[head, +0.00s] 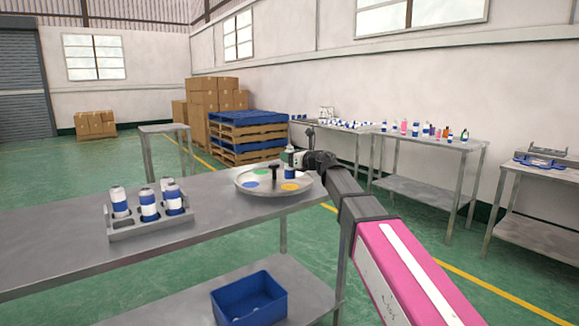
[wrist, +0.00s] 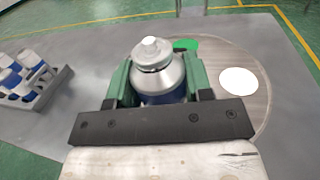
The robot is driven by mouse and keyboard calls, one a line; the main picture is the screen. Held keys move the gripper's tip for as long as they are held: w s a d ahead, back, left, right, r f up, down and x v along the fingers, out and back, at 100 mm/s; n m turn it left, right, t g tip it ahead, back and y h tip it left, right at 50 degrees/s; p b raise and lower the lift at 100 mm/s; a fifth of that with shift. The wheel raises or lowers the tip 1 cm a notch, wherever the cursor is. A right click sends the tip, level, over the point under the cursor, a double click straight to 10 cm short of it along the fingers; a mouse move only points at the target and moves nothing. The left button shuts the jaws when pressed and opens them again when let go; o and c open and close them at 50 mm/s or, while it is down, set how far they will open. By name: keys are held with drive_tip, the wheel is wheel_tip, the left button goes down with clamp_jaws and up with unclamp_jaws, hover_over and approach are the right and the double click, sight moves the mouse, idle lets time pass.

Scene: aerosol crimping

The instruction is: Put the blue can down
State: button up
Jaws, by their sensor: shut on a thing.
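My gripper (head: 303,160) is shut on the blue can (wrist: 160,78), which has a silver shoulder and a white top. In the wrist view the can is upright between the green fingers, its lower part hidden by the dark gripper bar. In the head view the can (head: 289,154) shows small at the far edge of the round plate (head: 240,186). I cannot tell whether its base touches the plate. The plate bears green, blue and yellow spots and a dark central post (head: 275,169). The wrist view shows a green spot (wrist: 186,45) and a white spot (wrist: 238,82).
A grey rack (head: 150,229) with several blue-and-white cans stands on the metal table (head: 50,235) at the left. A blue bin (head: 250,303) sits on the lower shelf. The tabletop between rack and plate is clear. Side tables with bottles (head: 430,140) stand along the wall.

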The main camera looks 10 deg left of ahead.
wheel_tip(320, 180, down, 4)
drive_tip(key=shift+r, duration=0.15)
drive_tip(key=o, duration=1)
